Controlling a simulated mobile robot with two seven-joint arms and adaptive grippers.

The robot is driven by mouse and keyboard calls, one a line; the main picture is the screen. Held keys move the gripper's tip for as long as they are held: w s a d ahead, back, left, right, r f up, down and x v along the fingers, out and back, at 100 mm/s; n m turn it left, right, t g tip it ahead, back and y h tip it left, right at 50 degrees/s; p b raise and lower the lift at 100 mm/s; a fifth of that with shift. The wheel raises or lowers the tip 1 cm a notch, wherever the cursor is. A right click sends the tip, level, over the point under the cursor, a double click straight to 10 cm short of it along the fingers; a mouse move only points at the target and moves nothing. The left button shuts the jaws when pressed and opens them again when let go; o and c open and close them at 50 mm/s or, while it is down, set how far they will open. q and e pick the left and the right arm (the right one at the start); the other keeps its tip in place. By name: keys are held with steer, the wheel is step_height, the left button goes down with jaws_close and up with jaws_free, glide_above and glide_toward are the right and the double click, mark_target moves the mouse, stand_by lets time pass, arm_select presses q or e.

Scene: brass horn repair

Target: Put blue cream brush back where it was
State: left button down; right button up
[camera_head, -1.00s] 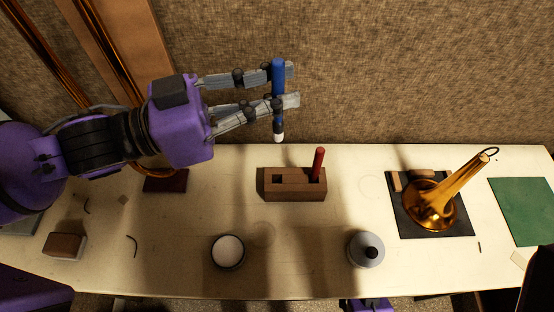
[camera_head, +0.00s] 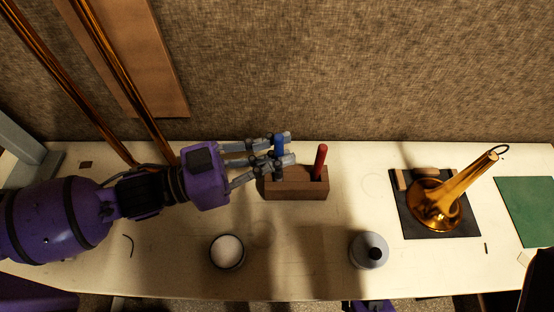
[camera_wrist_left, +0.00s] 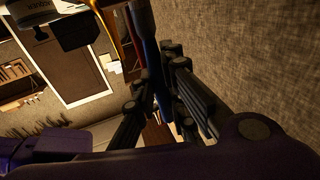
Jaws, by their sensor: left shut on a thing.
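The blue cream brush (camera_head: 279,144) stands upright in my left gripper (camera_head: 284,149), which is shut on it. The brush is at the left end of the brown wooden holder (camera_head: 297,190); its lower end is hidden behind the fingers and the holder, so I cannot tell how deep it sits. A red-handled brush (camera_head: 320,158) stands in the holder's right end. In the left wrist view the blue brush (camera_wrist_left: 149,45) shows as a dark blue shaft between the fingers (camera_wrist_left: 158,92). My right gripper is not clearly seen in any view.
A brass horn (camera_head: 448,197) stands on a dark mat (camera_head: 460,226) to the right, with a green mat (camera_head: 526,205) beyond. The wall (camera_head: 350,70) rises behind the table.

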arm_select(q)
steer(key=shift+f, duration=1.3)
steer(key=shift+f, duration=0.15)
steer(key=c, duration=1.8)
jaws_free()
steer(key=b+v, duration=0.1)
steer(key=v, duration=0.6)
steer(key=shift+a, duration=0.2)
